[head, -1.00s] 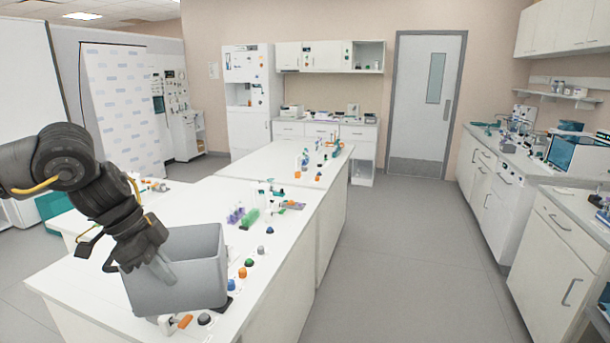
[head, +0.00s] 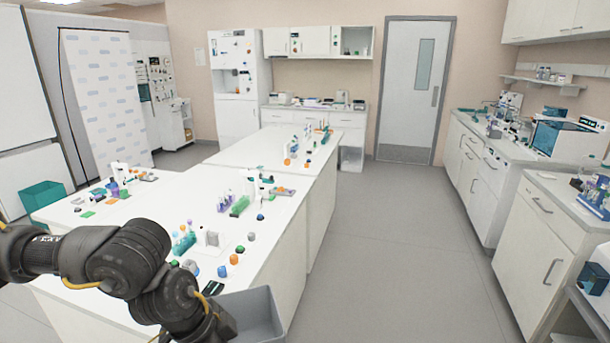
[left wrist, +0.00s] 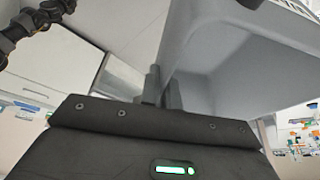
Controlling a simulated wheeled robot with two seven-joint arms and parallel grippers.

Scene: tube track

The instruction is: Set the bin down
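The grey open-topped bin (head: 258,316) is at the bottom of the head view, beside the right edge of the near white bench, and cut off by the frame. Nothing shows inside the part I see. In the left wrist view the bin (left wrist: 250,70) fills the upper right, tilted in the picture. My left gripper (left wrist: 163,90) has its two fingers close together on the bin's wall. In the head view my left arm hides the gripper's fingers. What is under the bin cannot be seen. My right gripper is not in view.
The near bench (head: 180,203) holds several coloured caps, tube racks and small parts. The grey floor (head: 400,240) is clear between this bench and the right-hand counters (head: 540,215). A teal bin (head: 45,198) stands at the left.

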